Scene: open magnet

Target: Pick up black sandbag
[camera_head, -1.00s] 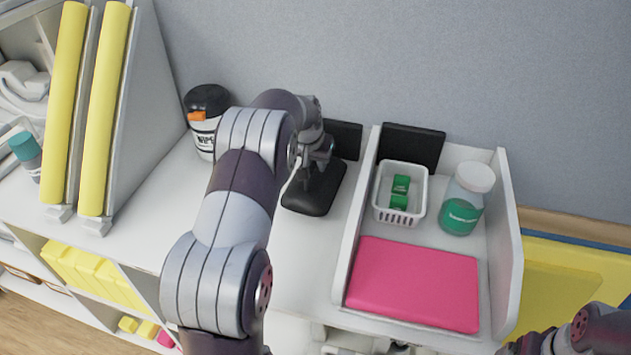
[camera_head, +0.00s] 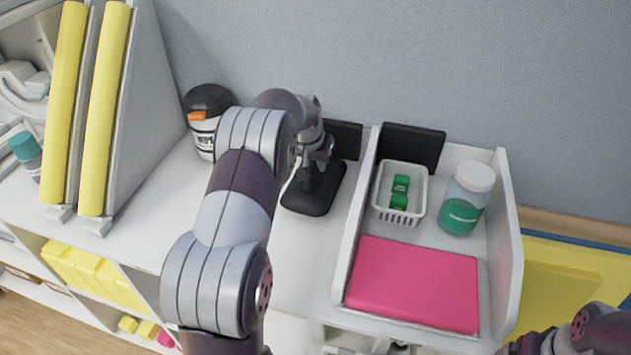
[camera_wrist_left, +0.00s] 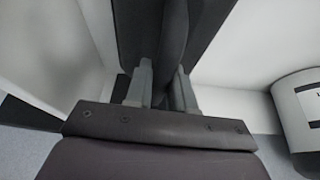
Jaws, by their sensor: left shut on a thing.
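The black sandbag (camera_head: 313,194) lies on the white shelf top, left of the white tray and in front of the grey wall. My left gripper (camera_head: 321,154) reaches down over it from the left, shut on its upper middle part. The left wrist view shows the two grey fingers (camera_wrist_left: 160,85) closed on a dark raised strip of the sandbag (camera_wrist_left: 173,38), with dark panels on both sides. The sandbag appears to rest on the shelf; its underside is hidden. Only part of my right arm shows at the lower right; its gripper is out of view.
A black-lidded wipes canister (camera_head: 204,140) stands left of my arm. The white tray (camera_head: 350,262) at right holds a pink pad (camera_head: 412,284), a small basket (camera_head: 400,213) and a green-labelled jar (camera_head: 466,200). Black panels stand at the wall. Yellow-edged upright boards are at far left.

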